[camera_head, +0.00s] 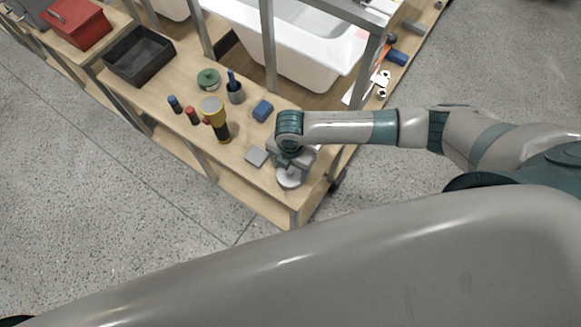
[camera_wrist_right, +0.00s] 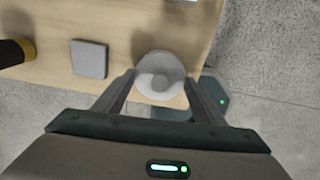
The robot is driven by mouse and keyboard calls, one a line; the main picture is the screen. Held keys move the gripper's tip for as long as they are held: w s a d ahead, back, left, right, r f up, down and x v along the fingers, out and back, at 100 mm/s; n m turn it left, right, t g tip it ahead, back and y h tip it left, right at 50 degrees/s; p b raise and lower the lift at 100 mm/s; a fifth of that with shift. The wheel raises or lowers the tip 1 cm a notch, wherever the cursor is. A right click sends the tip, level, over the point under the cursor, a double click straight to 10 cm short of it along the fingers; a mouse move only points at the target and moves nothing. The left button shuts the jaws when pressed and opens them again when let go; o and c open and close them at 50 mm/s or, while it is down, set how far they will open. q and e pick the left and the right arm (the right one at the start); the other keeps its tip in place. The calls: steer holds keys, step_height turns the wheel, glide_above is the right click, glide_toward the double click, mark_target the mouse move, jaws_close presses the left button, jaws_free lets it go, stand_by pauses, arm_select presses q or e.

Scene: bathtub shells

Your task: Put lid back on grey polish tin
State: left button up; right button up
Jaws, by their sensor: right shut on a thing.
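My right gripper (camera_head: 291,166) is over the near right corner of the wooden bench. In the right wrist view its fingers (camera_wrist_right: 160,80) are shut on a round, light grey lid (camera_wrist_right: 159,66) with a raised round middle. The lid also shows in the head view (camera_head: 289,181), just below the gripper, near the bench edge. I cannot make out a separate grey polish tin; it may be hidden under the lid or the gripper. I cannot tell whether the lid touches anything below it. My left gripper is not in view.
A flat grey square block (camera_head: 256,156) lies left of the gripper, with a blue block (camera_head: 262,110) behind it. A yellow-and-black bottle (camera_head: 214,119), a green round tin (camera_head: 208,78) and a black tray (camera_head: 139,55) stand further left. Metal posts (camera_head: 268,45) rise by a white tub (camera_head: 310,60).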

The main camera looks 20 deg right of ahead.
steer(key=o, duration=1.5)
steer(key=shift+r+p, duration=3.5)
steer(key=shift+p, duration=0.2)
jaws_close()
